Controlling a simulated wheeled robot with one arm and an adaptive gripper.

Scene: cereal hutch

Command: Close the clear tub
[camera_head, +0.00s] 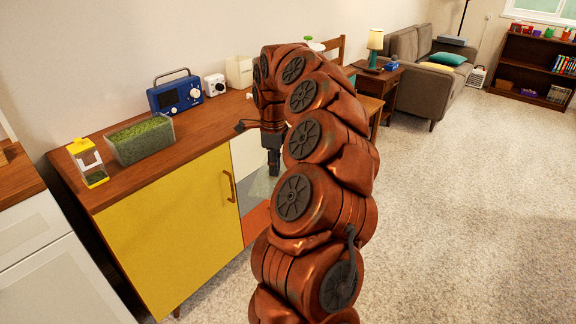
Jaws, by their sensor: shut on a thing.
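The clear tub (140,139), full of something green, stands on the wooden hutch top towards the left. Its green contents show from above, and I see no lid on it. My gripper (274,172) points down in front of the hutch, to the right of the yellow door and well apart from the tub. It is shut on a pale see-through flat thing (261,188), which looks like a clear lid. My arm hides part of this thing and part of the hutch front behind it.
A clear container with a yellow top (88,163) stands left of the tub. A blue radio (176,93), a small white device (214,84) and a cream box (239,71) stand behind and right. The hutch top (205,122) is bare between the tub and my arm.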

